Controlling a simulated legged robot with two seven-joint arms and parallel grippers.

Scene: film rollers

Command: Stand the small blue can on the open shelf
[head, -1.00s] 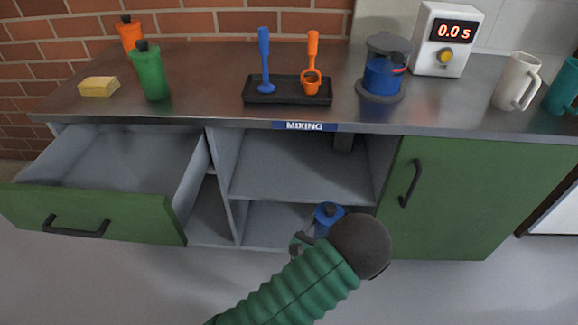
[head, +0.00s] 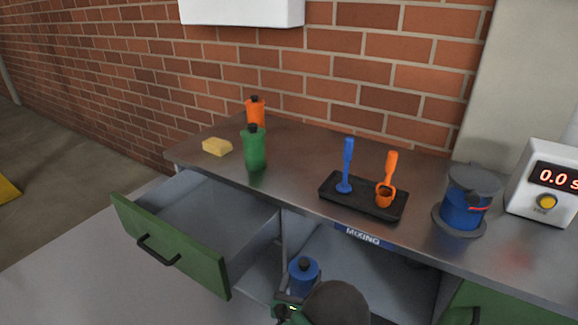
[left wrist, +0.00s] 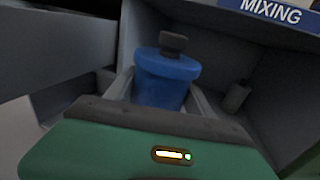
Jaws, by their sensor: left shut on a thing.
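The small blue can (head: 303,277) has a dark cap and stands roughly upright in my left gripper (head: 290,297), in front of the open shelf (head: 375,275) under the MIXING label. In the left wrist view the blue can (left wrist: 166,80) sits between the two fingers of my left gripper (left wrist: 165,97), which is shut on it. The shelf interior shows behind it, with a small grey object (left wrist: 237,95) inside at the right. The can's lower part is hidden by the gripper. My right gripper is not in view.
An open drawer (head: 205,215) with a green front juts out left of the shelf. On the worktop are a green bottle (head: 254,150), an orange bottle (head: 256,112), a yellow sponge (head: 217,147), a black tray (head: 360,204), a blue lidded tank (head: 463,208) and a timer (head: 545,185). A green door (head: 500,303) is at right.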

